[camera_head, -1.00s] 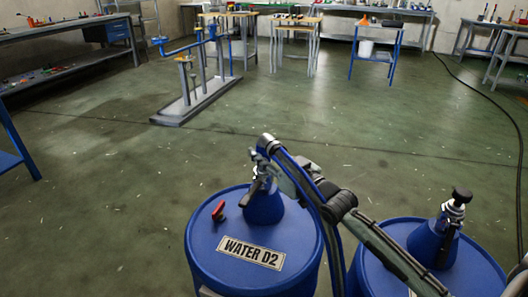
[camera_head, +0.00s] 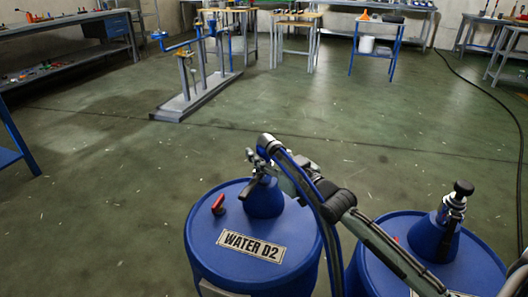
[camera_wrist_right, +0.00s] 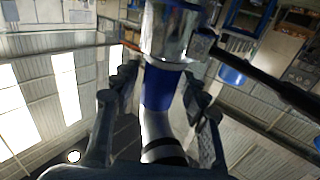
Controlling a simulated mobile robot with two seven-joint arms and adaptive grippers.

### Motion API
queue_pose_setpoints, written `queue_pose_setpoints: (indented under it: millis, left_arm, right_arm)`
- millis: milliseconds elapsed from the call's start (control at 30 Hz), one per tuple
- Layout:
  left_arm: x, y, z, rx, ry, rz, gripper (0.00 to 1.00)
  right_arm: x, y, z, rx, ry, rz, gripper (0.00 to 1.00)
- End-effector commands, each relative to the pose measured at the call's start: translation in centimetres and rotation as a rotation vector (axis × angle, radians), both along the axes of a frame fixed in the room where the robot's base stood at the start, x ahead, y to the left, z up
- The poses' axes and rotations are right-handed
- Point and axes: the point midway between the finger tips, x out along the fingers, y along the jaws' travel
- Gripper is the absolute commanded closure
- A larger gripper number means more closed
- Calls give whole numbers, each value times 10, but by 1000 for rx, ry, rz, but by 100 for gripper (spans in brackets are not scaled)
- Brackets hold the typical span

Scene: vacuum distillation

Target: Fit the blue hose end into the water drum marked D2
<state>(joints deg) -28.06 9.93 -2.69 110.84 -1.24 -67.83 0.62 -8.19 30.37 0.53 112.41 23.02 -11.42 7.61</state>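The water drum marked D2 (camera_head: 205,245) is a blue drum with a label on its lid and a blue cone (camera_head: 264,200) topped by a metal fitting. My right gripper (camera_head: 262,160) is at the cone's top. How deep the end sits is hidden. My left gripper is out of view.
A second blue drum (camera_head: 480,262) stands at the right, with a black-knobbed metal fitting (camera_head: 455,205). A red handle (camera_head: 218,205) sits on D2's lid. Open floor lies beyond the drums, with a pipe stand (camera_head: 190,100) and benches farther back.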

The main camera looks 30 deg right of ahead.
Motion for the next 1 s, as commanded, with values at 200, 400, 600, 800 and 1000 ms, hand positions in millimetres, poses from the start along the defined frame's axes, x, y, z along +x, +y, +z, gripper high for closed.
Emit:
queue_pose_setpoints:
  millis: [200, 400, 600, 800, 1000]
  left_arm:
    - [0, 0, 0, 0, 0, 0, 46]
    - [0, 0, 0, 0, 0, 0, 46]
    - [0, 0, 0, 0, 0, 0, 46]
    - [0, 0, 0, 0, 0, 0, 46]
    - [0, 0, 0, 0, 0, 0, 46]
  right_arm:
    - [0, 0, -1, 0, 2, 0, 47]
    - [-5, -1, -3, 0, 6, 0, 47]
    - [-38, -6, -4, -1, 8, 0, 47]
    - [-80, -13, -3, 0, 8, 0, 47]
    - [-108, -18, -2, -1, 4, 0, 47]
